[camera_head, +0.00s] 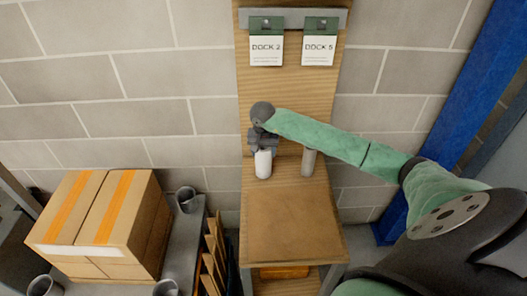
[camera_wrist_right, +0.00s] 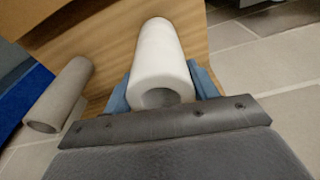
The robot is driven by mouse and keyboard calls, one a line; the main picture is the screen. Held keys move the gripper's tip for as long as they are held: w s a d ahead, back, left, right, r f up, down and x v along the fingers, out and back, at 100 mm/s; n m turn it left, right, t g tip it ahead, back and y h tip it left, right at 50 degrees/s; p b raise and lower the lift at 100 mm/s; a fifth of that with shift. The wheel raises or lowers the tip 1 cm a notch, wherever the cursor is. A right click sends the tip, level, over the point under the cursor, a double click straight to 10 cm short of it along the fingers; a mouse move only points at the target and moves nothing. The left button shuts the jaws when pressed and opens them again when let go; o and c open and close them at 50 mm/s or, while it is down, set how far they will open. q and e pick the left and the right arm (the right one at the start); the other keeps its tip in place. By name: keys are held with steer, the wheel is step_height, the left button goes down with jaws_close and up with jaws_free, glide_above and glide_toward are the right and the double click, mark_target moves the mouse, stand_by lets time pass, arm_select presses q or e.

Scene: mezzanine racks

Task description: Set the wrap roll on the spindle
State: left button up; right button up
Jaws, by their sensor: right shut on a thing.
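The white wrap roll (camera_head: 263,164) stands roughly upright at the back left of the wooden stand's shelf. My right gripper (camera_head: 262,146) is above it and shut on its upper part. In the right wrist view the roll (camera_wrist_right: 158,50) sits between the blue fingers of my right gripper (camera_wrist_right: 163,88), its hollow end facing the camera. A grey-brown hollow tube (camera_head: 308,163) stands apart to its right; it also shows in the wrist view (camera_wrist_right: 60,95). I cannot make out a separate spindle or whether the roll's lower end touches the shelf. My left gripper is not in view.
The front of the wooden shelf (camera_head: 290,225) is clear. Two dock tags (camera_head: 266,48) (camera_head: 319,48) hang on the backboard above. A taped cardboard box (camera_head: 105,222) and dark cups (camera_head: 186,199) are on a grey table at left. A blue post (camera_head: 470,75) rises at right.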

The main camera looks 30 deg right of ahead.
steer(key=shift+f, duration=0.25)
steer(key=o, duration=0.7)
steer(key=shift+c, duration=0.2)
step_height(320, 180, up, 11)
steer(key=s+a+p, duration=0.1)
steer(key=p, duration=0.1)
steer(key=shift+s, duration=0.15)
stand_by(0.6)
stand_by(0.5)
